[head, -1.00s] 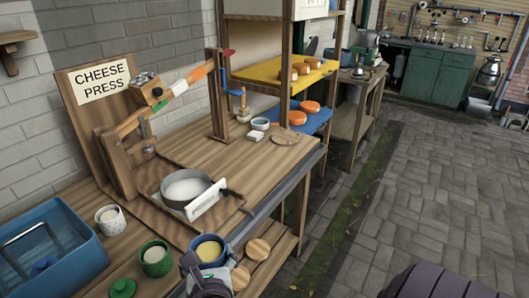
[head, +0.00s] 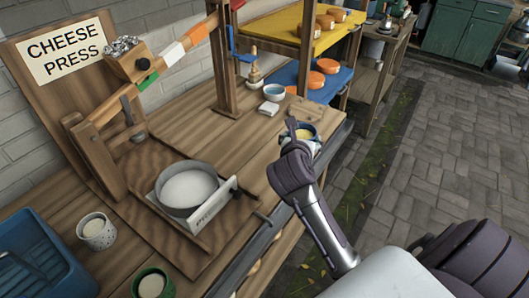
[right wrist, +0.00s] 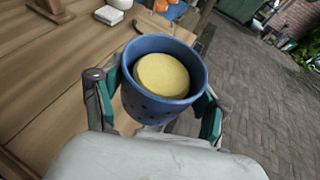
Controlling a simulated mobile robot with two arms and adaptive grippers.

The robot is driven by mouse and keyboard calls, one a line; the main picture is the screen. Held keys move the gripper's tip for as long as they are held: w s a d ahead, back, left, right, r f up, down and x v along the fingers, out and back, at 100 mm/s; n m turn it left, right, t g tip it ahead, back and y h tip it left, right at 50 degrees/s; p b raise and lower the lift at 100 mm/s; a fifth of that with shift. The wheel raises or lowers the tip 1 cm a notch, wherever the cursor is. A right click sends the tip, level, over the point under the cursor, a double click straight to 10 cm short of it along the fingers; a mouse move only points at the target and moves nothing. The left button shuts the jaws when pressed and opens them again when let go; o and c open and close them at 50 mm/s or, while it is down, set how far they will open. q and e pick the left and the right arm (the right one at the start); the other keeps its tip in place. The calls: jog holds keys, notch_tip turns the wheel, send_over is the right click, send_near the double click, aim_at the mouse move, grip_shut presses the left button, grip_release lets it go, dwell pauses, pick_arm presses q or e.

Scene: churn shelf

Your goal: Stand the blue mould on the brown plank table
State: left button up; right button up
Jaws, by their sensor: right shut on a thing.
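The blue mould (right wrist: 150,107) is a round perforated cup with a pale yellow cheese inside. My right gripper (right wrist: 156,110) is shut on it, with one finger on each side, and the mould is close to upright. In the head view the mould (head: 308,132) shows at the tip of my right gripper (head: 300,142), over the right side of the brown plank table (head: 225,118) near its edge. The gap between the mould's base and the planks cannot be judged. My left gripper is not in view.
The cheese press frame (head: 95,150) stands at the left, with a metal hoop (head: 187,207) on its board. A white speckled cup (head: 97,232) and a green mould (head: 153,284) are at the front left.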

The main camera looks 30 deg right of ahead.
aim_at(310, 130)
jog(key=d, duration=0.2)
jog(key=d+r, duration=0.1)
jog(key=shift+w+d+m, duration=0.25)
jog(key=shift+d+m, duration=0.05)
jog(key=shift+w+d+f+g, duration=0.1)
jog(key=shift+w+d+g, duration=0.1)
jog(key=shift+d+g, duration=0.2)
jog(key=shift+w+a+f, duration=0.15)
jog(key=shift+w, duration=0.1)
jog(key=shift+h, duration=0.3)
jog(key=w+a+f, duration=0.2)
jog(key=w, duration=0.1)
jog(key=w+a+f, duration=0.2)
jog(key=w, duration=0.1)
jog(key=w+a+f, duration=0.2)
jog(key=shift+w+a+f+p, duration=0.15)
jog(key=shift+w+f+p, duration=0.15)
jog(key=shift+w+p, duration=0.1)
notch_tip(310, 130, down, 4)
jog(key=shift+r, duration=0.1)
